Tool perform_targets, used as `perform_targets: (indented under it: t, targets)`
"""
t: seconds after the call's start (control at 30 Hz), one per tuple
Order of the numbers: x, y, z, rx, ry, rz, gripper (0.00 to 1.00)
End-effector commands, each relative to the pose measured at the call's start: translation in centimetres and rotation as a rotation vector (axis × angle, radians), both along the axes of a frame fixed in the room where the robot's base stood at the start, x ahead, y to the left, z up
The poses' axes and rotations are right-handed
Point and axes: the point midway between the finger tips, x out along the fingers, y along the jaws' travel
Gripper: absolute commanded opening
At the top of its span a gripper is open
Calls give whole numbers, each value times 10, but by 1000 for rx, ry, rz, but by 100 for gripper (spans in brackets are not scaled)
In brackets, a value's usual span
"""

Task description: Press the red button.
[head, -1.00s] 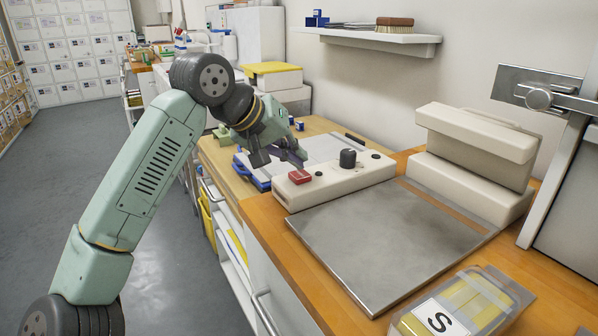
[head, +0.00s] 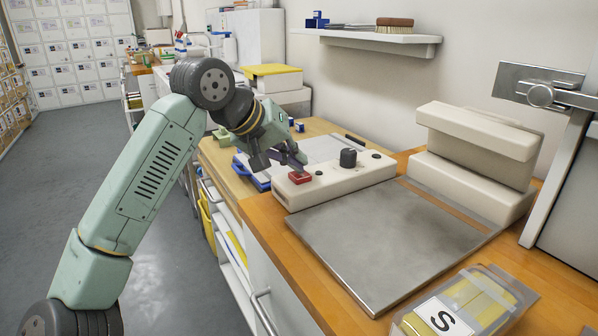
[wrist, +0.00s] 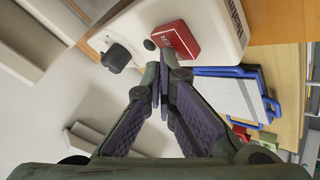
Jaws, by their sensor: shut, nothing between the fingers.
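The red button (head: 300,178) is a square block on the left end of a cream control box (head: 345,183), which stands on the wooden bench. In the wrist view the red button (wrist: 180,40) lies just beyond the fingertips and bears dark marks. My gripper (head: 297,161) is shut and empty, with its fingertips right at the button's back edge in the head view. In the wrist view my gripper (wrist: 160,85) has its finger pads together. I cannot tell whether the tips touch the button or whether it is pushed in.
A black knob (head: 348,158) and small dark buttons share the control box. A grey metal plate (head: 390,240) lies in front, with a cream press-like block (head: 475,150) to the right. A clear pack marked S (head: 465,305) lies nearest. A blue clipboard (wrist: 265,90) lies beside the box.

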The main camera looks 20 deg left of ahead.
Motion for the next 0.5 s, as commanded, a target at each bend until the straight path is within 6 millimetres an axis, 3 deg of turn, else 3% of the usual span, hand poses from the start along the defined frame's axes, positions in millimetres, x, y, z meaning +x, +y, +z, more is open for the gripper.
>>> perform_targets:
  t: [0.27,0.5]
  targets:
    - [0,0,-2,0,1,-1,0]
    - [0,0,8,1,1,0,0]
